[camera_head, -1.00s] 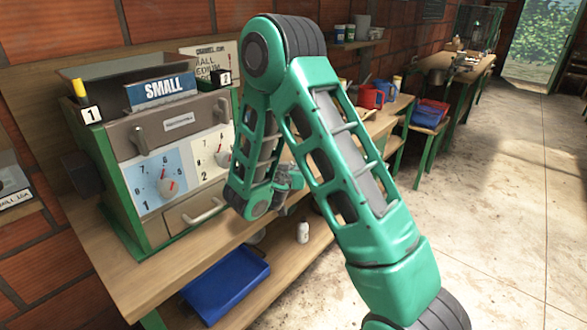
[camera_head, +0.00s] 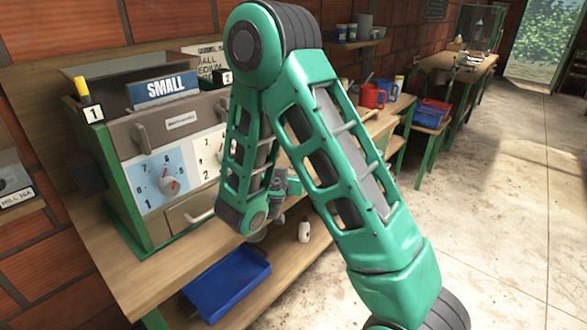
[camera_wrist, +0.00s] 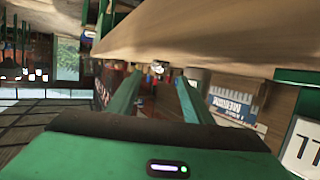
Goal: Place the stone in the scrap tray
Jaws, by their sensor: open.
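No stone can be made out in either view. A blue tray (camera_head: 228,284) lies on the lower shelf under the bench in the head view; no label shows that it is the scrap tray. In the head view my arm hides most of my gripper, beside the bench's right side. A wooden board edge (camera_wrist: 215,32) runs close to the fingers there.
The machine with the SMALL sign (camera_head: 162,88) and dials stands on the bench (camera_head: 120,262). The floor (camera_head: 490,190) at right is clear.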

